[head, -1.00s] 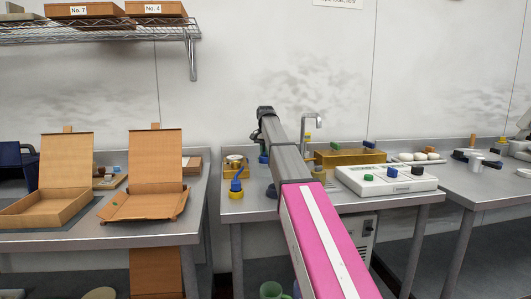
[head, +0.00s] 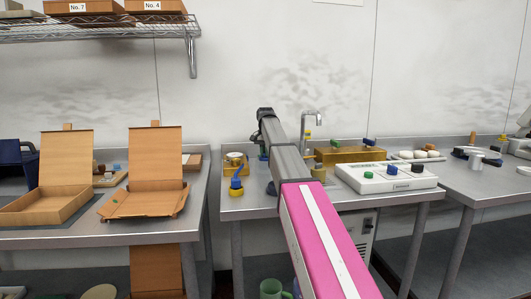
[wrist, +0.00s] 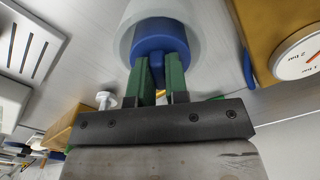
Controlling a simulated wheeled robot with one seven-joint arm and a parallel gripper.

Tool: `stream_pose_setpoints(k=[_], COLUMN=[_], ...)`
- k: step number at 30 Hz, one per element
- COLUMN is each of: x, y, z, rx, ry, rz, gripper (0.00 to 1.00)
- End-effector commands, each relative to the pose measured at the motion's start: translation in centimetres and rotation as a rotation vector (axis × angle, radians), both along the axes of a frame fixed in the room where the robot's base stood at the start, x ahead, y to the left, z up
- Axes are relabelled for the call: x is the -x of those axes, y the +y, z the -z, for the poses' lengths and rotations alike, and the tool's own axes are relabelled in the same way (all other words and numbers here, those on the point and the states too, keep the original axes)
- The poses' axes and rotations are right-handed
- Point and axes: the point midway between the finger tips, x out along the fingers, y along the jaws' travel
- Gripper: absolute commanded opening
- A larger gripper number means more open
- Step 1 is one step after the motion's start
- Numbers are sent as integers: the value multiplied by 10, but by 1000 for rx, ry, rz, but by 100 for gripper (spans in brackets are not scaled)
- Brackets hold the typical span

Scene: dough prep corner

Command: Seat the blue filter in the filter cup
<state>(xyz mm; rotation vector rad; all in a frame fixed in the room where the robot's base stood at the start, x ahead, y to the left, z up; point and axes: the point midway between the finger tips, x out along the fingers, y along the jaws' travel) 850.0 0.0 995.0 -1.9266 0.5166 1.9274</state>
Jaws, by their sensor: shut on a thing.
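In the wrist view my gripper (wrist: 160,75) has its two green fingers closed on the blue filter (wrist: 153,38). A pale translucent filter cup (wrist: 188,12) surrounds the far part of the blue filter. I cannot tell how deep the filter sits in it or whether it is fully seated. In the head view my arm reaches over the middle bench, and its links hide most of the gripper and the cup; a bit of blue shows beside the wrist.
A brass-coloured box (head: 350,155) and a white panel with coloured knobs (head: 386,178) stand right of my arm. A dial gauge (wrist: 300,55) is close on the right in the wrist view.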

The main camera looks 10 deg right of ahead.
Motion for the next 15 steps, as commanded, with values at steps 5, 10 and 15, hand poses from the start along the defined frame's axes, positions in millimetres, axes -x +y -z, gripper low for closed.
stream_pose_setpoints(k=[5, 10, 15], x=[0, 0, 0], y=[0, 0, 0], z=[4, 7, 11], rx=[0, 0, 0], ry=[0, 0, 0], rz=[0, 0, 0], gripper=[0, 0, 0])
